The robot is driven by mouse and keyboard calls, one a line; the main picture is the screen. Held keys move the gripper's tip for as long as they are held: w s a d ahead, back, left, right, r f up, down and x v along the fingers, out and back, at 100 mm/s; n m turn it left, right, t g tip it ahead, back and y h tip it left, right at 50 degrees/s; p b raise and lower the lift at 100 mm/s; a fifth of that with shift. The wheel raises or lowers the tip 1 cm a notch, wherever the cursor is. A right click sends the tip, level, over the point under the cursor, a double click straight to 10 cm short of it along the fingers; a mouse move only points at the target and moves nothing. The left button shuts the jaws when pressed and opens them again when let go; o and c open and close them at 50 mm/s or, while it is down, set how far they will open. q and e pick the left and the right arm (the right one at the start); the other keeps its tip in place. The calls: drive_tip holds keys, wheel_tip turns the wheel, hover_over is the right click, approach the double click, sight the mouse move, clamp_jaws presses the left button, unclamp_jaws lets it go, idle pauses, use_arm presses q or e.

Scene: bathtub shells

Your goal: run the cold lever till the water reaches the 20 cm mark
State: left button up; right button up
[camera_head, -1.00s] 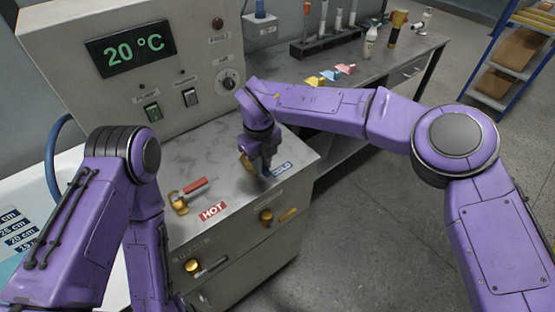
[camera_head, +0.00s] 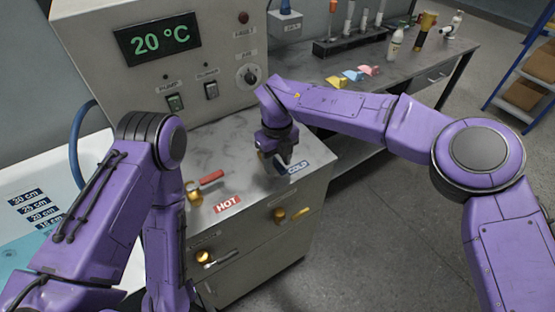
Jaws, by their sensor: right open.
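My right gripper (camera_head: 284,163) is open, pointing down over the cold lever beside the blue COLD label (camera_head: 298,168). The gripper hides most of that lever, so I cannot tell its angle or whether the fingers touch it. The hot lever (camera_head: 211,177) has a red handle on a brass base, above the red HOT label (camera_head: 227,204). The white tub (camera_head: 92,150) at left holds teal water (camera_head: 14,256). The water surface shows just below the lowest visible label. My left gripper is out of view.
The control panel shows 20 °C on its display (camera_head: 157,40), with switches and a knob (camera_head: 247,76). Brass drain-type valves (camera_head: 204,257) sit on the cabinet front. A bench (camera_head: 420,70) with a tube rack and bottles stands behind. Grey floor is clear at right.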

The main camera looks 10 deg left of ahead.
sight(277, 164)
wheel_tip(277, 164, up, 10)
drive_tip(key=b, duration=0.1)
drive_tip(key=shift+r+b, duration=0.25)
drive_tip(key=shift+b, duration=0.15)
drive_tip(key=shift+a, duration=0.1)
